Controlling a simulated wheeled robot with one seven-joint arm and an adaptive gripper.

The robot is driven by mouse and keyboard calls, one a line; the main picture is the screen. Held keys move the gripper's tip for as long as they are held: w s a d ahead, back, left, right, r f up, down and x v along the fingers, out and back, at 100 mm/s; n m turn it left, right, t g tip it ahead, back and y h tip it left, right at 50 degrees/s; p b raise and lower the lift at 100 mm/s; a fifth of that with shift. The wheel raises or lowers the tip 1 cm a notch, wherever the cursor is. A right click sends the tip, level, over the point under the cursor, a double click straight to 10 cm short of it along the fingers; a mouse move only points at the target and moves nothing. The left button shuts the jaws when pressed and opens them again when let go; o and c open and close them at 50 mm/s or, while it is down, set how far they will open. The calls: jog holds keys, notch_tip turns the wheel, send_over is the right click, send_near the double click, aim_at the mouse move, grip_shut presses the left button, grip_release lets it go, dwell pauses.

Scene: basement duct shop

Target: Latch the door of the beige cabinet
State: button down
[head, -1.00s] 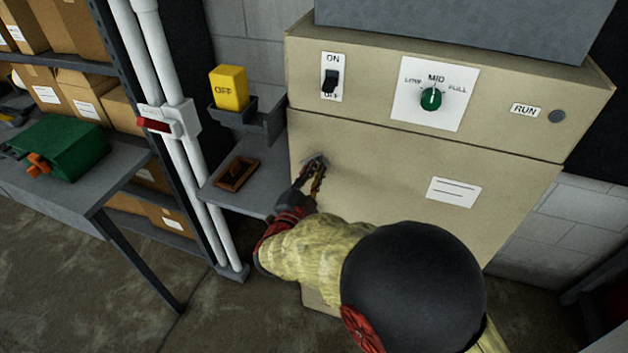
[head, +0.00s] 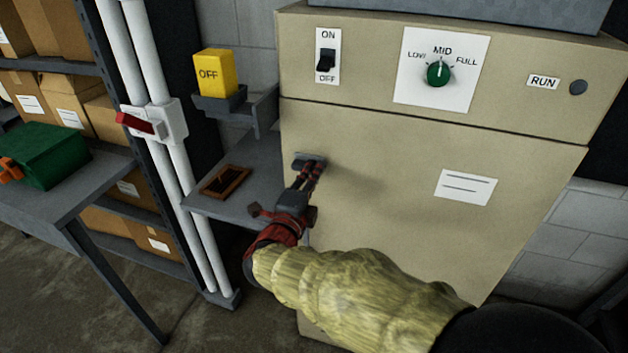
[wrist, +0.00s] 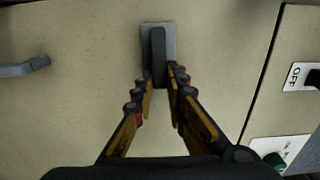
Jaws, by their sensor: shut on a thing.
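The beige cabinet (head: 400,190) stands at the right in the head view. Its door is flush under the upper panel, as far as I see. The door's latch (head: 301,159) is near the door's upper left edge. In the wrist view it is a dark lever (wrist: 157,48) on a light grey plate (wrist: 170,30), lying parallel to the seam above the door. My gripper (wrist: 164,80) is shut on the lever's near end, one finger on each side. In the head view my gripper (head: 311,172) partly hides the latch.
A grey handle (wrist: 25,67) is on the door in the wrist view. A grey shelf (head: 235,190) with a brown tray (head: 226,182) sits left of the cabinet, below a yellow OFF block (head: 214,72). White pipes (head: 150,90) and a workbench (head: 70,190) stand farther left.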

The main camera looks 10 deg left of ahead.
jog(key=shift+f, duration=0.1)
dwell(0.4)
jog(key=c, duration=1.8)
grip_release()
jog(key=s, duration=1.2)
jog(key=shift+a, duration=0.45)
